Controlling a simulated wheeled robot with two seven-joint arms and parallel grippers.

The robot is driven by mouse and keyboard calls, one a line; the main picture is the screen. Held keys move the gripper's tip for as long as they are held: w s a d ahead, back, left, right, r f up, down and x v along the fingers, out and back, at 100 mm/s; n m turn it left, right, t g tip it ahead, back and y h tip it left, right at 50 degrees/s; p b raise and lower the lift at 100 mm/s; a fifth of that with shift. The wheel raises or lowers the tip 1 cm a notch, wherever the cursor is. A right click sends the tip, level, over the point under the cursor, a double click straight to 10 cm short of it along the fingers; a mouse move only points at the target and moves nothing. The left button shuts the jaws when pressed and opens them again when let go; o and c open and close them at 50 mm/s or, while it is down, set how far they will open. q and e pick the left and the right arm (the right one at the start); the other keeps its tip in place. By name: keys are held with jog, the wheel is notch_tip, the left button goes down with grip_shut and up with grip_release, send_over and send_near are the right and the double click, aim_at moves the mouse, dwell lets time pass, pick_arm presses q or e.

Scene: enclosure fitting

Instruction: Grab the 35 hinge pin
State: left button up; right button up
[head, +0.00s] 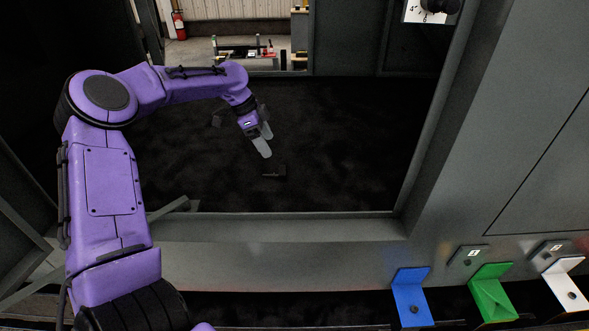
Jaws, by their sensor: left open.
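My left gripper (265,140), at the end of the purple arm, hangs inside the dark enclosure. Its two grey fingers are apart, with nothing visible between them. A small dark object (274,171) lies on the enclosure's black floor, just below and slightly right of the fingertips in the picture. It is too small and dark to tell whether it is the 35 hinge pin. No label reading 35 is legible. My right gripper is out of view.
The enclosure's grey front sill (290,226) and right frame post (432,130) border the opening. Blue (409,290), green (491,292) and white (566,275) brackets stand at lower right. A red extinguisher (179,26) and a bench lie beyond. The black floor around the gripper is mostly clear.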

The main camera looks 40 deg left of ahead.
aim_at(281, 170)
pick_arm(q)
jog(key=x, duration=0.3)
jog(key=b+x, duration=0.1)
jog(key=x, duration=0.3)
jog(key=b+x, duration=0.1)
jog(key=x, duration=0.2)
jog(key=shift+s+d+f, duration=0.2)
jog(key=shift+s+f, duration=0.05)
jog(key=shift+s, duration=0.1)
jog(key=c, duration=1.1)
